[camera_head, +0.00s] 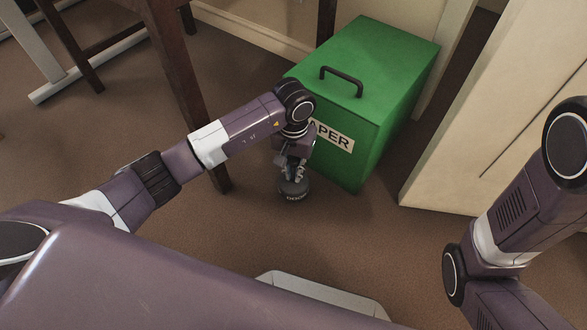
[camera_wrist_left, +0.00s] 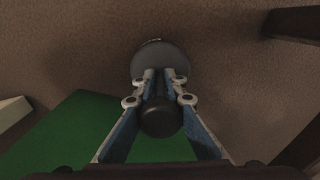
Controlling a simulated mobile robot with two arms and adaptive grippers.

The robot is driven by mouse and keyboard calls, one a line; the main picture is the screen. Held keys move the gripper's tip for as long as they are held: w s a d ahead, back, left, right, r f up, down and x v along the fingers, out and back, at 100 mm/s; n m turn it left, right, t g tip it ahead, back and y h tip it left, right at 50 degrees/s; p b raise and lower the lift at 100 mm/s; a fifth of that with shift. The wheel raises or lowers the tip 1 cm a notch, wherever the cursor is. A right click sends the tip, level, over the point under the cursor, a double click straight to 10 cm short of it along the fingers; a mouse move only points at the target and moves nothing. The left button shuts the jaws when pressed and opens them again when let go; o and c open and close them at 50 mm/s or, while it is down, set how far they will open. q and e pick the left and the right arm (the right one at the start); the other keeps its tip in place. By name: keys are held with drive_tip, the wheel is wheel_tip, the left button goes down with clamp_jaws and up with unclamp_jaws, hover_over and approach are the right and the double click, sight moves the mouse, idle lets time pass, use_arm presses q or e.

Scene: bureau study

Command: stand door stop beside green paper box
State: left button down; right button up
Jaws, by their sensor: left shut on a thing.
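The green paper box (camera_head: 385,75) stands on the floor at the upper middle of the head view, with a dark handle on its lid and a label reading "APER" on its front. My left gripper (camera_head: 292,172) points down and is shut on the door stop's upper part. In the left wrist view the fingers close around its dark knob (camera_wrist_left: 161,117), with the grey round base (camera_wrist_left: 160,62) beyond. Whether the base touches the floor is unclear.
A dark wooden table leg (camera_head: 185,90) stands left of the gripper. A cream door or panel (camera_head: 500,120) stands right of the box. Brown carpet (camera_head: 340,235) in front of the box is clear. My right arm is at the right, its gripper out of view.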

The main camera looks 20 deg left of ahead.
sight(294, 159)
use_arm(q)
drive_tip(key=shift+w, duration=0.1)
drive_tip(key=shift+f, duration=0.2)
drive_tip(key=c, duration=2)
unclamp_jaws()
wheel_tip(294, 159, up, 11)
drive_tip(key=p, duration=0.8)
drive_tip(key=shift+r, duration=0.35)
drive_tip(key=shift+r+p, duration=0.2)
drive_tip(key=shift+p, duration=0.1)
